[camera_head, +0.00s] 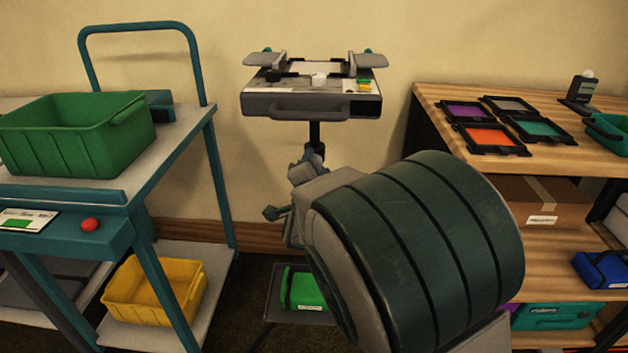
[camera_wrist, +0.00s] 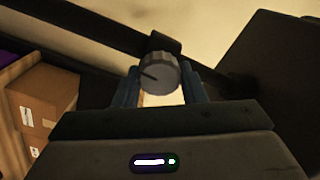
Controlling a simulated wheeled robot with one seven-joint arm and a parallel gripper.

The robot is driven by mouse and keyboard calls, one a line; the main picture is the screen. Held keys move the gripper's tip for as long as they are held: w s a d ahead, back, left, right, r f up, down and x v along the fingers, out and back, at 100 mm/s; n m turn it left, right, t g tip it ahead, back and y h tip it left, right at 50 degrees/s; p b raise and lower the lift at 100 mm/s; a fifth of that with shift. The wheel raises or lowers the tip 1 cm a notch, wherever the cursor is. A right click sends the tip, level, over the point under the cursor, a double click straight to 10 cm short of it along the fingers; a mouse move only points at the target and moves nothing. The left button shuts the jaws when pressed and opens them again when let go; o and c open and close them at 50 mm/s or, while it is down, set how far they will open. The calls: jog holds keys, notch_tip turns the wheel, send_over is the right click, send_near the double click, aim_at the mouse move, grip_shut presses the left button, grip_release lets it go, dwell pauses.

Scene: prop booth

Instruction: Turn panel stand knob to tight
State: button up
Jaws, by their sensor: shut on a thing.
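The panel stand (camera_head: 315,135) has a dark post under a grey panel (camera_head: 270,103) near the back wall. In the wrist view a round grey ribbed knob (camera_wrist: 160,75) has a dark pointer line, slanting to the upper left. It sits in front of a dark clamp piece on a dark bar. My gripper (camera_wrist: 163,88) is shut on the knob, with one blue-grey finger on each side. In the head view my own arm covers the lower post, and I cannot make out the knob or the fingertips there.
A teal cart (camera_head: 215,190) with a green bin (camera_head: 75,135) stands left. A wooden shelf (camera_head: 440,95) with several coloured trays stands right. A green case (camera_head: 303,289) lies low behind my arm. A cardboard box (camera_wrist: 42,100) shows left in the wrist view.

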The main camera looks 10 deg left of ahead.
jog(key=m+b, duration=0.1)
jog(key=b, duration=0.1)
jog(key=m+b, duration=0.3)
jog(key=b, duration=0.1)
jog(key=shift+d+f+m, duration=0.1)
jog(key=shift+f+m, duration=0.2)
jog(key=m+b, duration=0.3)
jog(key=shift+r, duration=0.15)
jog(key=shift+r+m+b, duration=0.1)
jog(key=shift+m+b, duration=0.3)
jog(key=o, duration=1)
jog(key=shift+s+d+p, duration=0.25)
jog(key=shift+s+p, duration=0.35)
jog(key=shift+s, duration=1.7)
jog(key=shift+s+d+p, duration=0.25)
jog(key=shift+s+p, duration=0.4)
jog(key=shift+s, duration=1.65)
jog(key=shift+s+d+p, duration=0.25)
jog(key=shift+s+p, duration=0.35)
jog(key=shift+s, duration=1.7)
